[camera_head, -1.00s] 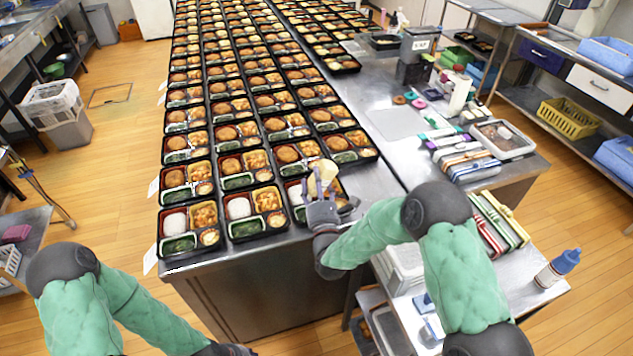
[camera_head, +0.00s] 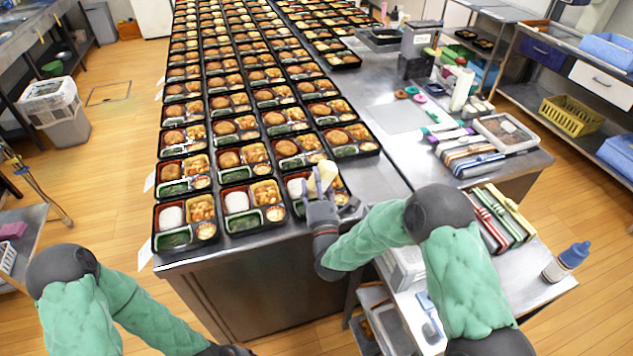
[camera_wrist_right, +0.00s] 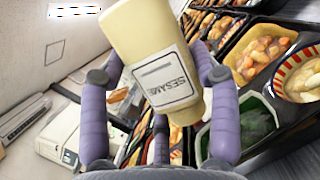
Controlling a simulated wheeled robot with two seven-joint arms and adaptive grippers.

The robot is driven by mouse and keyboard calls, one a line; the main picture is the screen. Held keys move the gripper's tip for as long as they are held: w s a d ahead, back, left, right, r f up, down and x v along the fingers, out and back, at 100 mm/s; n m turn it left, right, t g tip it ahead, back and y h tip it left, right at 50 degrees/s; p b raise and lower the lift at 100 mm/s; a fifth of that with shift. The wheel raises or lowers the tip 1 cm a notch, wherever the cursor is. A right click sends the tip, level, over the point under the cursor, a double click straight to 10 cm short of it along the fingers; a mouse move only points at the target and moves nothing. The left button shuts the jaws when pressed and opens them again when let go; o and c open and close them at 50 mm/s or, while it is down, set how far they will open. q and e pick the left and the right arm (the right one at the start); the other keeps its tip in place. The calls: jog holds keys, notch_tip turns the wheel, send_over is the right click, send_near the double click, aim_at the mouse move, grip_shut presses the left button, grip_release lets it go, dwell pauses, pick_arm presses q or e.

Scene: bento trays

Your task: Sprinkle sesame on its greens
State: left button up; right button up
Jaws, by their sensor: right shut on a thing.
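My right gripper (camera_head: 322,190) is shut on a pale yellow sesame bottle (camera_head: 328,171), above the near right bento tray of the front row. In the right wrist view the bottle (camera_wrist_right: 160,60) is tilted between the purple fingers (camera_wrist_right: 160,110), and its label reads SESAME. Greens (camera_wrist_right: 255,118) lie in a green-rimmed compartment beside the fingers there. In the head view the front-row trays hold greens, such as the left tray's greens (camera_head: 174,239) and the middle tray's (camera_head: 243,222). The right tray's greens are partly hidden by my gripper. My left gripper is not clearly visible at the bottom edge.
Long rows of bento trays (camera_head: 228,133) fill the left of the steel table. To the right stand a grey box (camera_head: 418,45), a tray of brown food (camera_head: 505,132) and several coloured cases (camera_head: 500,215). A blue-capped bottle (camera_head: 567,262) stands on the lower right table.

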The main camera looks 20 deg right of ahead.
dwell(0.3)
notch_tip(320, 180, up, 3)
jog(key=p, duration=0.3)
jog(key=shift+r+p, duration=0.2)
jog(key=shift+p, duration=0.2)
notch_tip(320, 180, down, 4)
jog(key=b, duration=0.3)
jog(key=shift+r+b, duration=0.25)
jog(key=shift+b, duration=0.05)
notch_tip(320, 180, up, 4)
jog(key=p, duration=0.3)
jog(key=shift+f+p, duration=0.2)
jog(key=shift+p, duration=0.1)
jog(key=shift+f, duration=0.1)
notch_tip(320, 180, down, 3)
jog(key=b, duration=0.3)
jog(key=shift+f+b, duration=0.2)
jog(key=shift+b, duration=0.1)
jog(key=shift+r, duration=0.1)
